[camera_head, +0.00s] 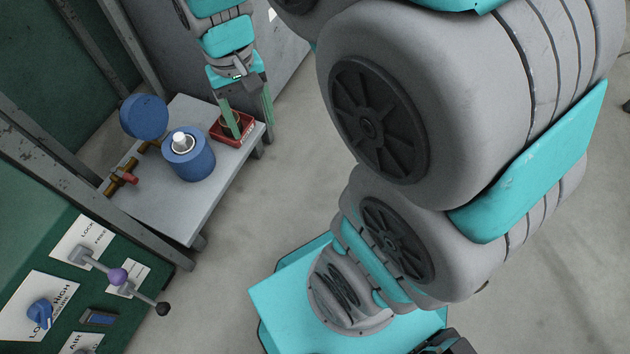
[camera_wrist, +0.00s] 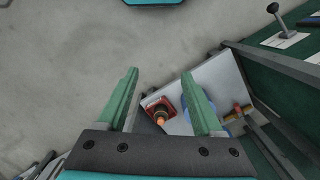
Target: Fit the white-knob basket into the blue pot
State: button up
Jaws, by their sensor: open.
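The blue pot (camera_head: 190,166) stands upright on a small grey table. A white piece with a round white knob (camera_head: 179,138) sits in the pot's mouth and sticks up above its rim; how deep it sits is hidden. My gripper (camera_head: 252,130) is open, to the right of the pot, over a red tray (camera_head: 218,133). In the wrist view nothing is held between the fingers of my gripper (camera_wrist: 160,73). An orange-knobbed piece (camera_wrist: 160,118) stands in the red tray there. My right-hand finger hides part of the blue pot (camera_wrist: 233,128) in that view.
A round blue lid-like disc (camera_head: 143,116) stands up behind the pot. Brass fittings with a red handle (camera_head: 128,178) lie left of it. The grey table (camera_head: 188,216) is bare at the front. Metal posts and a green control panel (camera_head: 75,280) flank its left side.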

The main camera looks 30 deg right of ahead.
jog(key=s+d+f+n, duration=0.1)
jog(key=s+d, duration=0.2)
jog(key=s, duration=1.4)
jog(key=shift+g, duration=0.3)
jog(key=shift+w, duration=0.1)
notch_tip(320, 180, up, 7)
jog(key=p, duration=0.6)
jog(key=shift+f+p, duration=0.15)
jog(key=shift+p, duration=0.2)
